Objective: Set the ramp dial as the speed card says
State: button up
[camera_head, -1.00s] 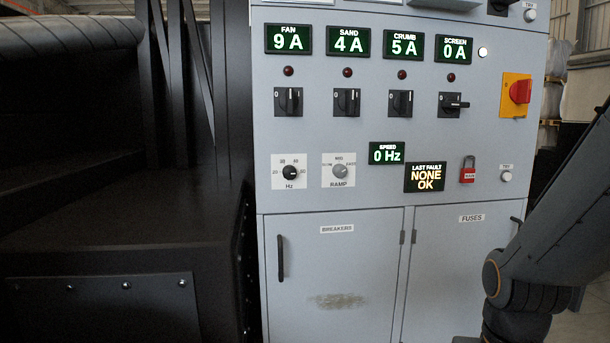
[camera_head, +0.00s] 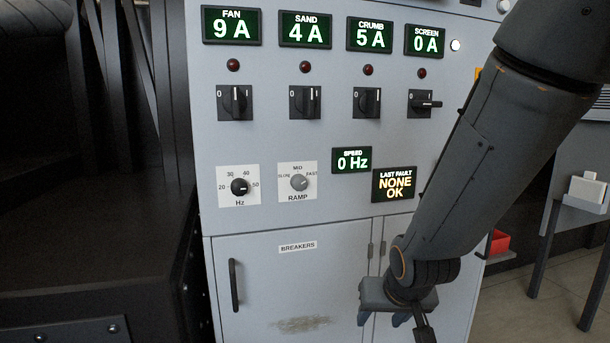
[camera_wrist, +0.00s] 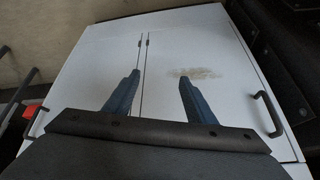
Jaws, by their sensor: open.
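The ramp dial (camera_head: 299,183) is a grey knob on a white plate marked SLOW, MID and FAST, low on the grey control panel. Its pointer is too small to read surely. My gripper (camera_head: 396,319) is in front of the lower cabinet doors, below and to the right of the dial and apart from it. In the wrist view my gripper (camera_wrist: 160,76) is open and empty, its two blue fingers spread before the pale doors. No speed card can be made out. The speed display (camera_head: 352,160) reads 0 Hz.
The Hz dial (camera_head: 240,186) sits just left of the ramp dial. Several rotary switches (camera_head: 305,102) are above. A breaker door handle (camera_head: 234,285) sticks out below. My arm covers the panel's right side. A red bin (camera_head: 498,242) and a stand with a white object (camera_head: 588,190) are at right.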

jog(key=w+a+r+t+y+p, duration=0.25)
jog(key=w+a+r+t, duration=0.4)
jog(key=w+r, duration=0.35)
jog(key=t+y+p, duration=0.3)
jog(key=t, duration=0.1)
send_near(302, 183)
jog(key=w, duration=0.1)
jog(key=p+x, duration=0.2)
jog(key=x, duration=0.6)
jog(key=shift+a+p, duration=0.25)
jog(key=shift+p, duration=0.05)
jog(key=c, duration=1)
